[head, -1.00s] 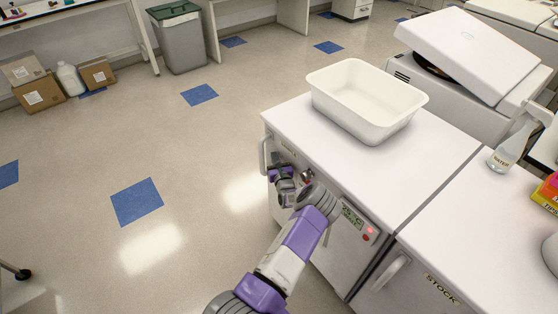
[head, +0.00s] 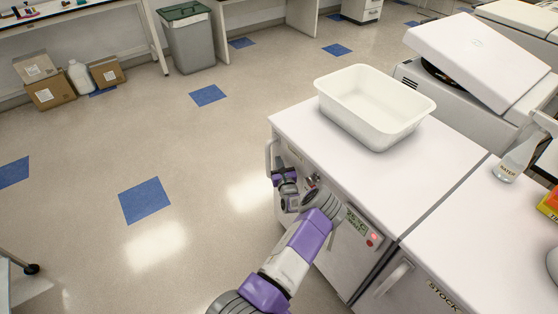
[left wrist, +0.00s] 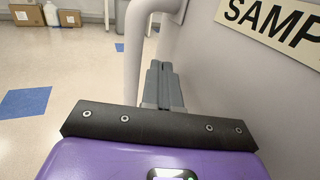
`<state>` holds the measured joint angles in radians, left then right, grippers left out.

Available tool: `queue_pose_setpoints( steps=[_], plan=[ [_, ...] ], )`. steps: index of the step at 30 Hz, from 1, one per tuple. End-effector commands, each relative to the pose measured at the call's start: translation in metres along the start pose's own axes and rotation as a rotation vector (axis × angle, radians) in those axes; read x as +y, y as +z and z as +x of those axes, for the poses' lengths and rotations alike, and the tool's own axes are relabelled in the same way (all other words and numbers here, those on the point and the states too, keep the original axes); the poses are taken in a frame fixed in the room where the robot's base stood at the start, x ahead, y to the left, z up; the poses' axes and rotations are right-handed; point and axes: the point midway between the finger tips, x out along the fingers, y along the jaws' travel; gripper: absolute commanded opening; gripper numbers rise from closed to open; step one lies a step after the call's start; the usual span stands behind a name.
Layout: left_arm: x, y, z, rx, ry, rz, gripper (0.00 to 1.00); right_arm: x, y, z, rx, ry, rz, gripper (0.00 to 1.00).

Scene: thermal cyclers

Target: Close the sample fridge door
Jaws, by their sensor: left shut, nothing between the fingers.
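The sample fridge is the white cabinet (head: 330,150) in the middle of the head view. Its front door shows a "SAMP" label (left wrist: 275,22) in the left wrist view; the door looks about flush with the cabinet, though a small gap cannot be ruled out. The vertical door handle (head: 269,158) is at the door's left edge and shows large in the left wrist view (left wrist: 134,55). My left gripper (head: 281,174) is at the door front beside the handle. Its grey fingers (left wrist: 162,87) are shut and empty, between the handle bar and the label. My right gripper is not in view.
A white tub (head: 372,110) stands on the fridge top. A second unit labelled "STOCK" (head: 445,296) adjoins it on the right, with a spray bottle (head: 515,160) on top. Open floor (head: 200,190) lies to the left.

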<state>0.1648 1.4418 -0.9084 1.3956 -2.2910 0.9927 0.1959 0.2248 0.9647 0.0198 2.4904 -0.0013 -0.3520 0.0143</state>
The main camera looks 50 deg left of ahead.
Motion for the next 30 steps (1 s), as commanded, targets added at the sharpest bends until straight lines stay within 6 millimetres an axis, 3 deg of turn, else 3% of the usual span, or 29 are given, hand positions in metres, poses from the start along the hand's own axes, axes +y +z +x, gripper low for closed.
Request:
queue_pose_setpoints(
  steps=[2, 6, 13, 18, 27, 30],
  plan=[
    [0.013, 0.003, -0.006, 0.008, 0.005, 0.008, 0.0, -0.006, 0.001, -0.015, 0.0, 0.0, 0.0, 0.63],
    [0.048, 0.0, -0.019, 0.009, 0.009, 0.01, 0.0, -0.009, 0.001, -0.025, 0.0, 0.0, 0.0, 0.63],
    [0.089, -0.002, -0.035, 0.009, 0.009, 0.008, 0.0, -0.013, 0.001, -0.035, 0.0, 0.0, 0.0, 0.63],
    [0.103, -0.003, -0.041, 0.008, 0.008, 0.006, 0.0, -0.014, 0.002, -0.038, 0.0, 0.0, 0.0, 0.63],
    [0.107, -0.004, -0.043, 0.01, 0.012, 0.004, 0.0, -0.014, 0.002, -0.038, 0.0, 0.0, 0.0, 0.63],
    [0.118, -0.008, -0.048, 0.031, 0.072, -0.014, 0.0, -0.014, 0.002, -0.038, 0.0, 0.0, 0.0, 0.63]
  ],
)
